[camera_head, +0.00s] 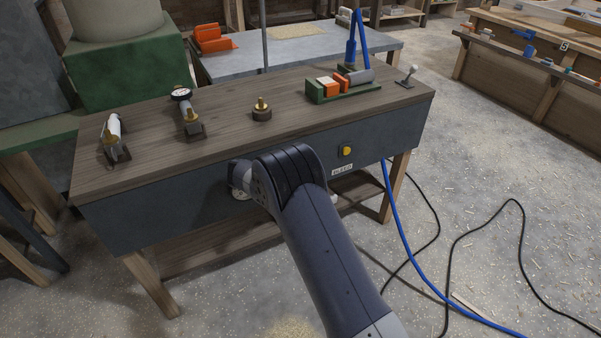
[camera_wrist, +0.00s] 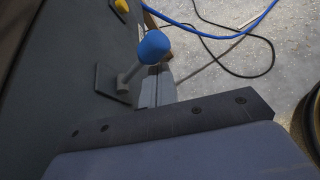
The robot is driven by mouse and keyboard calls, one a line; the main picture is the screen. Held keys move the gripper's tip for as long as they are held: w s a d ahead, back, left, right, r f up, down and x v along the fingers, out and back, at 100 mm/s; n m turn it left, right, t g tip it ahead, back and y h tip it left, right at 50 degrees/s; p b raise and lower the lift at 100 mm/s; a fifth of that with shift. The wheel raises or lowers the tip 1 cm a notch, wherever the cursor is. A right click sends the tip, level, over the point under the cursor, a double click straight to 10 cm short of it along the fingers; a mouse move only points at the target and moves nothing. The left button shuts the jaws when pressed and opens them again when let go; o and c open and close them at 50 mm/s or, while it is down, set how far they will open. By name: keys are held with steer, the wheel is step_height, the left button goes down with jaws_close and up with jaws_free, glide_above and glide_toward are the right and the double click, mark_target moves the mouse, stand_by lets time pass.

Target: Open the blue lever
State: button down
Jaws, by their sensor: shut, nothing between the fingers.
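The blue lever (camera_wrist: 153,47) shows in the wrist view as a round blue knob on a grey stem. The stem stands out from a dark plate (camera_wrist: 112,83) on the bench's front panel. My gripper (camera_wrist: 160,88) is in the wrist view, its grey fingers shut and empty, just behind and beside the knob in the picture. Whether they touch the lever cannot be told. In the head view my arm reaches to the bench front and hides the lever and the fingers.
The wooden bench (camera_head: 225,133) carries several fittings and a green rack (camera_head: 345,93). A yellow button (camera_head: 347,151) sits on its front above a small label. A blue hose (camera_head: 402,240) and black cables (camera_head: 520,245) lie on the floor at right, which is otherwise mostly clear.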

steer(key=shift+r, duration=0.25)
stand_by(0.6)
